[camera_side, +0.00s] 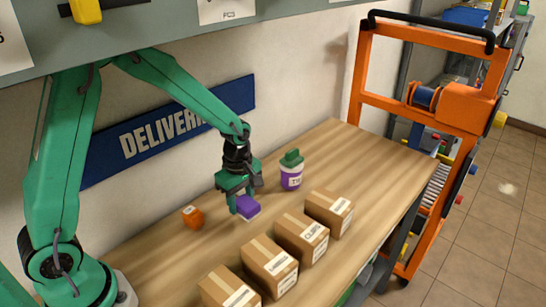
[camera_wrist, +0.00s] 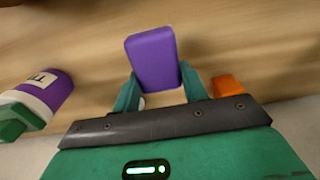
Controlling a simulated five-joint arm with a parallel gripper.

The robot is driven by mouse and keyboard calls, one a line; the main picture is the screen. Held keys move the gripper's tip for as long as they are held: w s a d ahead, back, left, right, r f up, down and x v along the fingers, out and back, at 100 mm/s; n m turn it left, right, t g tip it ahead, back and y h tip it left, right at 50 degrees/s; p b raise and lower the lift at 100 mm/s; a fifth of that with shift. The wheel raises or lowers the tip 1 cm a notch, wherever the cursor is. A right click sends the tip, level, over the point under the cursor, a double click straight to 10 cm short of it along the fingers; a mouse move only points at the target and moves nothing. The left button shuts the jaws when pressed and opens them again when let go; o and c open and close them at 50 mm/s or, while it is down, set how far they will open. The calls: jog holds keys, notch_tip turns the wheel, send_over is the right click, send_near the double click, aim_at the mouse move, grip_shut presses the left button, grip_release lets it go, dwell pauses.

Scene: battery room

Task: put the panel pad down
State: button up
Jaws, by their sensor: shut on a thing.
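The panel pad, a purple block (camera_side: 247,207), is between the fingers of my gripper (camera_side: 240,203), over the wooden bench. My gripper is shut on it. In the wrist view the purple pad (camera_wrist: 152,58) sticks out beyond the two green fingers (camera_wrist: 158,92), one on each side of it. In the side view its lower edge looks close to the bench top; I cannot tell whether it touches.
A purple bottle with a green cap (camera_side: 291,172) stands behind and right of my gripper. A small orange block (camera_side: 192,216) lies to the left. Several cardboard boxes (camera_side: 270,266) line the bench's front. The bench top (camera_side: 345,160) is clear at the far right. An orange frame (camera_side: 362,75) stands beyond.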

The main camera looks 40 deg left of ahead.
aim_at(242, 210)
jog(key=shift+f, duration=2)
jog(key=shift+f, duration=0.1)
jog(key=o, duration=1)
notch_tip(242, 210, up, 12)
jog(key=shift+f, duration=0.1)
jog(key=shift+r, duration=0.2)
